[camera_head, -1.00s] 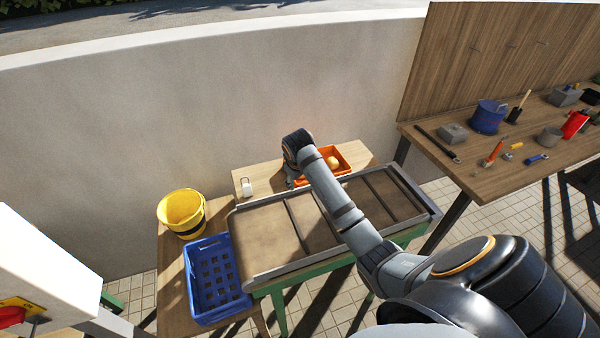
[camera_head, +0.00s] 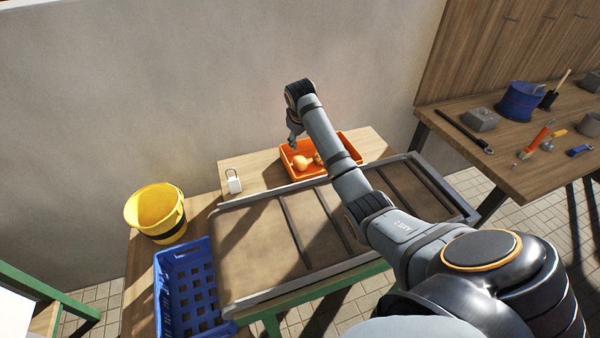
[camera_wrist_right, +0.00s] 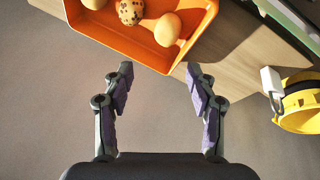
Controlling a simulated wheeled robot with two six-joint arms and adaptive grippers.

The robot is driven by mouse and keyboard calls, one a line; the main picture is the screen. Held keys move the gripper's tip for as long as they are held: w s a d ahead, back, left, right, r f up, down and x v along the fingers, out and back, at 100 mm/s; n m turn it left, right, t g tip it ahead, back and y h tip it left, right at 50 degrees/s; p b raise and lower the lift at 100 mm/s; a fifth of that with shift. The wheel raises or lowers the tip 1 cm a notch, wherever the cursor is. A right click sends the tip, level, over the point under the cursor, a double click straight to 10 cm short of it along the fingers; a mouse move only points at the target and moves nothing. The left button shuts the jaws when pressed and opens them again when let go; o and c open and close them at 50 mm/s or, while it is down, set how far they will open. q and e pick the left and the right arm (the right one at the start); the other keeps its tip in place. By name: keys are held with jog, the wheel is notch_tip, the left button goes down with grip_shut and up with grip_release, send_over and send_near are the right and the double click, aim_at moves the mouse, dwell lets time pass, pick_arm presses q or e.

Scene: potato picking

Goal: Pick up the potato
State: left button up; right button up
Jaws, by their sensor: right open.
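An orange tray (camera_head: 345,137) sits on the wooden table behind the conveyor. A potato (camera_head: 302,162) shows in it, with another partly hidden behind my right arm. In the right wrist view the tray (camera_wrist_right: 205,25) is at the top, holding a plain tan potato (camera_wrist_right: 168,29), a dark-speckled one (camera_wrist_right: 130,11) and a third cut by the frame edge. My right gripper (camera_head: 294,140) is over the tray's back left side. In the wrist view its fingers (camera_wrist_right: 159,74) are spread, with nothing between them, and the potatoes lie beyond the fingertips. My left gripper is not in view.
The brown conveyor (camera_head: 255,245) with dark bars lies in front of the tray. A yellow bucket (camera_head: 157,212), a blue crate (camera_head: 185,290) and a small white object (camera_head: 233,183) stand to the left. A workbench with tools (camera_head: 490,165) is on the right. A wall rises behind.

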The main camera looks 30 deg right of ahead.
jog(key=b, duration=0.4)
send_near(300, 160)
jog(key=x, duration=0.3)
jog(key=s+x, duration=0.1)
jog(key=x, duration=0.1)
jog(key=shift+d+f, duration=0.1)
jog(key=shift+f, duration=0.2)
jog(key=x, duration=0.2)
jog(key=w+x, duration=0.1)
jog(key=x, duration=0.2)
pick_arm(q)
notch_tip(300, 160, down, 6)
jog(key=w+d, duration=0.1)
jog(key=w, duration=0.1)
pick_arm(e)
jog(key=shift+r, duration=0.1)
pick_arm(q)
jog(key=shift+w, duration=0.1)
pick_arm(e)
jog(key=c, duration=1)
